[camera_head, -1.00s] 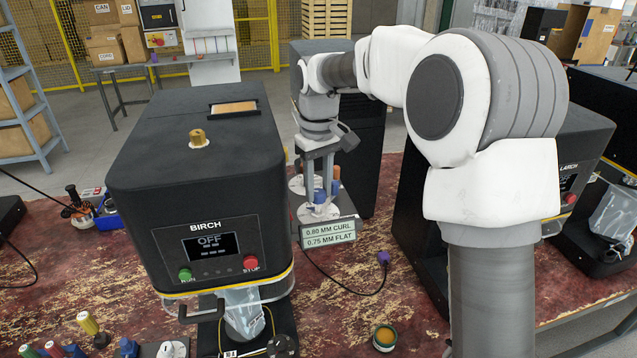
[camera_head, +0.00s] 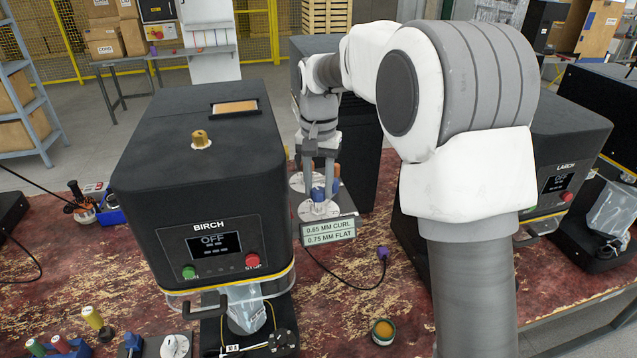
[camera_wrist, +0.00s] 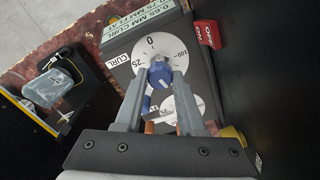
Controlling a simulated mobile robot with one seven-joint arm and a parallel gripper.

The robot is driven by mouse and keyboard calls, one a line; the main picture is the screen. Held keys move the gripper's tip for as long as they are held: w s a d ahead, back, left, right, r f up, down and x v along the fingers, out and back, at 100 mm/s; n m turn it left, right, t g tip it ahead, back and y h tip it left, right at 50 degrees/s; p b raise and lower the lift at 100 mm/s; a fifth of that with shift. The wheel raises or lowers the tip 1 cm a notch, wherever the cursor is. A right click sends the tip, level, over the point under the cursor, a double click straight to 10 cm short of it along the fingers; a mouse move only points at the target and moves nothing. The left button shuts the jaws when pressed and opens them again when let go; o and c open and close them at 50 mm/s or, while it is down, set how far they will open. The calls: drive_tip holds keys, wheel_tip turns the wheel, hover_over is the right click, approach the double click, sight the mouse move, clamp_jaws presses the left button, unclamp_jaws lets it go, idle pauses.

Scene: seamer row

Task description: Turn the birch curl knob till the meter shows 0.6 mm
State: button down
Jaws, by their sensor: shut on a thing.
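The birch curl knob is a blue knob (camera_wrist: 160,74) on a white round dial with a CURL label beside it. My gripper (camera_wrist: 161,80) is shut on this knob, one finger on each side. In the head view my gripper (camera_head: 319,190) points down onto the blue knob, which it partly hides. The meter (camera_head: 328,231) on the front of the knob box reads 0.65 MM CURL and 0.75 MM FLAT. A second white dial (camera_wrist: 183,108) lies nearer the gripper body in the wrist view, partly hidden by my fingers.
The black BIRCH machine (camera_head: 200,150) stands to the left of the knob box, its display showing OFF, with a green and a red button. The LARCH machine (camera_head: 570,160) stands at the right. A cable with a purple plug (camera_head: 383,254) lies on the red worn table.

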sight(319, 190)
drive_tip(key=shift+r+m, duration=0.1)
drive_tip(key=shift+m, duration=0.4)
drive_tip(key=shift+w, duration=0.1)
drive_tip(key=c, duration=0.5)
unclamp_jaws()
wheel_tip(319, 190, up, 17)
drive_tip(key=shift+r+p, duration=0.15)
drive_tip(key=shift+p, duration=0.25)
drive_tip(key=shift+d, duration=0.1)
